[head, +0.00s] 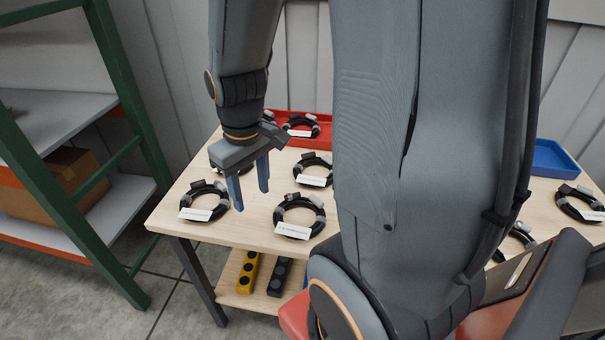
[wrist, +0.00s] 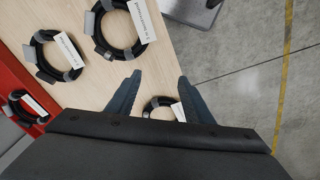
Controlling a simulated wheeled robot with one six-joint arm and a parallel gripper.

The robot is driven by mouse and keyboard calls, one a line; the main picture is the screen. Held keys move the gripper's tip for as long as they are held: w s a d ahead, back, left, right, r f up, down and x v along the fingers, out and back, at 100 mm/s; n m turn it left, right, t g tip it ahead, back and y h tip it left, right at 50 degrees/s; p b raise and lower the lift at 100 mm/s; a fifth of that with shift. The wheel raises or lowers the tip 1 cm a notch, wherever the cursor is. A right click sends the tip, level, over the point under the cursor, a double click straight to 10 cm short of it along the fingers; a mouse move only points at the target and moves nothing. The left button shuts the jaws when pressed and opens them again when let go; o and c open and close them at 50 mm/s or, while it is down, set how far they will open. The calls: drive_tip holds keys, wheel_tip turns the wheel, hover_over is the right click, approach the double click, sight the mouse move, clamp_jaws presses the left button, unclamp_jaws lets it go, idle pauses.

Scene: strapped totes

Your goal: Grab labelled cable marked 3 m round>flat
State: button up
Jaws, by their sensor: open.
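Several coiled black cables with grey connectors and white labels lie on the wooden table. In the head view, one coil (head: 188,206) lies at the front left, one (head: 281,211) in front of my gripper to the right, and one (head: 298,168) behind that. Another coil (head: 290,122) is in the red tray. The label print is too small to read, so I cannot tell which says 3 m round>flat. My gripper (head: 249,200) is open and empty above the table. In the wrist view, a coil (wrist: 149,106) shows between the fingers (wrist: 159,79), partly hidden by my gripper.
The red tray (head: 325,142) is at the back, a blue tray (head: 553,158) at the back right. More coils (head: 563,205) lie on the right, partly behind my arm. A green-framed shelf (head: 130,110) stands left. Yellow and black blocks (head: 248,272) sit on the table's lower shelf.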

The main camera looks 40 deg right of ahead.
drive_tip(key=w+d+f+n, duration=0.1)
drive_tip(key=w+d+n, duration=0.35)
drive_tip(key=d, duration=0.65)
drive_tip(key=n, duration=0.5)
approach(319, 180)
drive_tip(key=shift+w+a+f+g, duration=0.1)
drive_tip(key=shift+w+a+g, duration=0.05)
drive_tip(key=shift+w+g, duration=0.25)
drive_tip(key=shift+s+d+f, duration=0.1)
drive_tip(key=shift+d+f, duration=0.1)
drive_tip(key=shift+d, duration=0.05)
drive_tip(key=shift+f+p, duration=0.3)
drive_tip(key=shift+f, duration=0.05)
drive_tip(key=shift+a+f+p, duration=0.15)
drive_tip(key=shift+f+p, duration=0.8)
drive_tip(key=shift+f, duration=2.45)
clamp_jaws()
